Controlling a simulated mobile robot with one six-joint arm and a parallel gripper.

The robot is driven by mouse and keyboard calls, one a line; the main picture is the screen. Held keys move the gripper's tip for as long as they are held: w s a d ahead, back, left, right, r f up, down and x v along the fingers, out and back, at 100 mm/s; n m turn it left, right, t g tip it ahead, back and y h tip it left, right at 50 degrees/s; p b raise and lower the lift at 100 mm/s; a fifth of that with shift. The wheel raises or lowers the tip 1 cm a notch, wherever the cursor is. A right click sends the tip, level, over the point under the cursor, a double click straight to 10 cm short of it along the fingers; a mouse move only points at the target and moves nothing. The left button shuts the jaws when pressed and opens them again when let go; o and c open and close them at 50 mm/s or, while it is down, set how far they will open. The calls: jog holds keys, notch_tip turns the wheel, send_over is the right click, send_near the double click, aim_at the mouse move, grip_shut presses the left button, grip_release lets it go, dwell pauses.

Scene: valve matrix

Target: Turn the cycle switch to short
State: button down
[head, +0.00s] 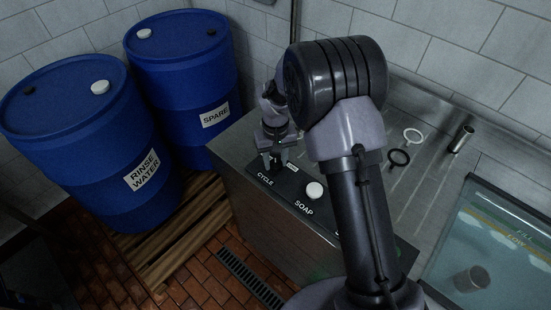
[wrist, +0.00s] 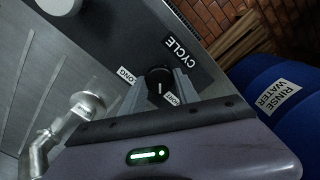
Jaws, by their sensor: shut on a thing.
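The cycle switch (wrist: 159,76) is a small black knob with a white line, on the black panel (head: 285,186) marked CYCLE at the counter's front. My gripper (wrist: 160,88) is shut on the knob, one finger on each side. In the head view my gripper (head: 271,164) points down at the CYCLE end of the panel and hides the knob. In the wrist view the LONG label (wrist: 127,75) is left of the knob and the SHORT label (wrist: 172,98) is below right, partly covered. The white line runs nearly straight down the picture; I cannot tell whether it meets SHORT exactly.
A white SOAP knob (head: 314,190) is close on the same panel. Blue drums marked RINSE WATER (head: 90,150) and SPARE (head: 185,80) stand on a wooden pallet (head: 175,235) at left. Rings and a water-filled sink (head: 490,250) are at right. A metal pipe (wrist: 60,130) is near the wrist.

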aim_at(276, 163)
dwell(0.4)
jog(key=c, duration=0.9)
grip_release()
jog(key=shift+r, duration=0.1)
notch_tip(276, 163, up, 17)
jog(key=p, duration=0.4)
jog(key=shift+r, duration=0.15)
